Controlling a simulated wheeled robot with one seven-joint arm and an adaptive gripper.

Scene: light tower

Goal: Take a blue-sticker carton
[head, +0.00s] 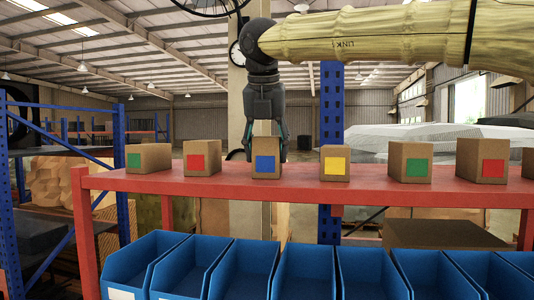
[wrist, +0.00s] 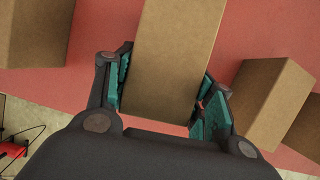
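The blue-sticker carton (head: 265,173) stands upright on the red shelf (head: 205,188), between a red-sticker carton (head: 201,159) and a yellow-sticker carton (head: 334,164). My gripper (head: 266,147) points down over it, its fingers on the carton's left and right sides. In the wrist view the carton (wrist: 170,55) lies between the teal finger pads of my gripper (wrist: 162,105). The gripper is open around it. A narrow gap shows at the right pad; I cannot tell whether the left pad touches.
A green-sticker carton (head: 149,158) stands at the left end of the shelf. Another green-sticker carton (head: 410,163) and a red-sticker carton (head: 482,161) stand to the right. Blue bins (head: 305,275) sit below the shelf. A blue upright (head: 331,105) rises behind it.

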